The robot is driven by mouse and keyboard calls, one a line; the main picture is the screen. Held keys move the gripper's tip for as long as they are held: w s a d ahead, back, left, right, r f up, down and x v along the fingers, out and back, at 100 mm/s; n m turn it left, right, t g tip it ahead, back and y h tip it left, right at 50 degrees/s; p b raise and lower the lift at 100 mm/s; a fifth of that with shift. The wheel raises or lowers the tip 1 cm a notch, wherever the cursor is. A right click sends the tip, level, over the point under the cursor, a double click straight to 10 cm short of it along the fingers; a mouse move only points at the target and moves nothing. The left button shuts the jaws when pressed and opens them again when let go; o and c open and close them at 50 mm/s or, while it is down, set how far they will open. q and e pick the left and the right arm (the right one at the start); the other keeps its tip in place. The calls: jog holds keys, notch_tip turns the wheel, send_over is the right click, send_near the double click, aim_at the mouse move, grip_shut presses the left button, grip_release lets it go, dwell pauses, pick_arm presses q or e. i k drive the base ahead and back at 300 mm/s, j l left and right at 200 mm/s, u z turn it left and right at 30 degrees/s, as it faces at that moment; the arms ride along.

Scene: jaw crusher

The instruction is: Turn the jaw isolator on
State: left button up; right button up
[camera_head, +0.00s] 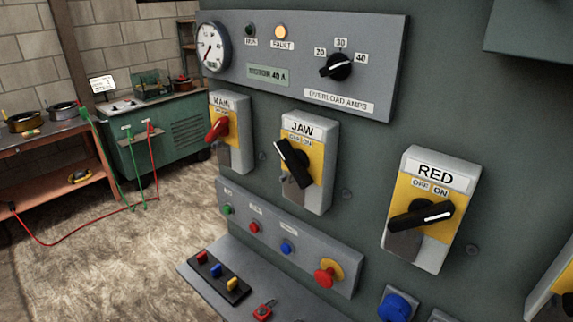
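The jaw isolator (318,168) is a grey box with a yellow plate, labelled JAW, in the middle of the camera_head view on the dark green panel. Its black rotary handle (293,162) slants from upper left to lower right, with its upper end near the OFF marking. A grey hasp-like part shows at the lower left of the plate; I cannot tell its details. Neither of my grippers is in view, and nothing covers the handle.
A main isolator (231,152) with a red handle is left of it; a RED isolator (453,190) with its handle tilted toward ON is right. A gauge panel (376,90) is above; a button strip (305,258) with a red mushroom button (325,272) and a shelf project below.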

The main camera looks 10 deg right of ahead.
aim_at(296, 161)
jog(key=z, duration=0.65)
jog(key=i+j+z, duration=0.15)
jog(key=j+z, duration=1.1)
jog(key=j, duration=0.15)
jog(key=j+z, duration=0.4)
jog(key=k+j, duration=0.05)
jog(key=j, duration=0.05)
